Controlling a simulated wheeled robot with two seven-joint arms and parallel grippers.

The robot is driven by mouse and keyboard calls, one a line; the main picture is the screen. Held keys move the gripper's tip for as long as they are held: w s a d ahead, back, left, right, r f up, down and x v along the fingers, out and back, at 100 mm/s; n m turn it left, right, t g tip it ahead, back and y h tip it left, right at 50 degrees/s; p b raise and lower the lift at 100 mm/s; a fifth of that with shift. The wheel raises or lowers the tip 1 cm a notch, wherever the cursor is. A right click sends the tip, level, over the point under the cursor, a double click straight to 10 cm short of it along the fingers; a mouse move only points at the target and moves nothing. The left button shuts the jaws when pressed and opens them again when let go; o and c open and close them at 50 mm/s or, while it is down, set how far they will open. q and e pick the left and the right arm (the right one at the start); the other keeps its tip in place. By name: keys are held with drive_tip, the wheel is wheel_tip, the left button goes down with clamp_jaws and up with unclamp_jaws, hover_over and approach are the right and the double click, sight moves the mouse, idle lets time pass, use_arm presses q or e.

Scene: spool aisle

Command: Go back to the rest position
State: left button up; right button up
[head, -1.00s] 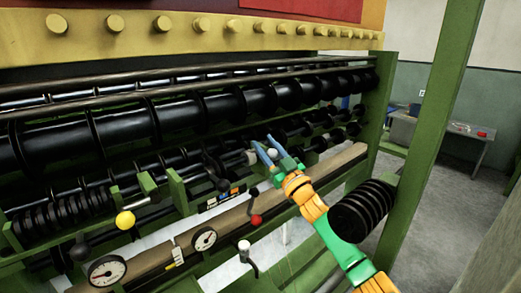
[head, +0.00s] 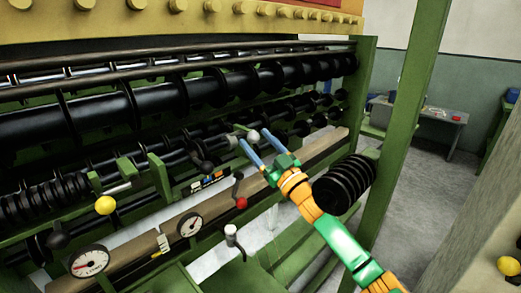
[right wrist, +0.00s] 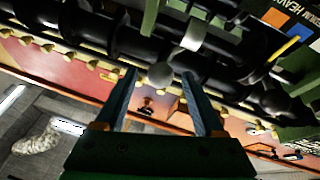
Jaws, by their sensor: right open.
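My right gripper (head: 257,149) is open, with its two blue fingers apart and nothing between them. In the head view it is in front of the green machine, close to a lever with a pale round knob (head: 253,135). In the right wrist view the fingers (right wrist: 167,98) point toward a grey ball knob (right wrist: 160,75), which appears between or beyond the fingertips; I cannot tell whether they touch it. My left gripper is not in view.
The machine has black rollers (head: 95,118), a yellow knob (head: 105,205), a red knob (head: 241,203) and two dials (head: 89,261). A black spool (head: 345,184) and a green post (head: 405,110) stand by my right arm. Grey floor (head: 405,208) lies to the right.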

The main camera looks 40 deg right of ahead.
drive_tip(key=shift+v, duration=0.85)
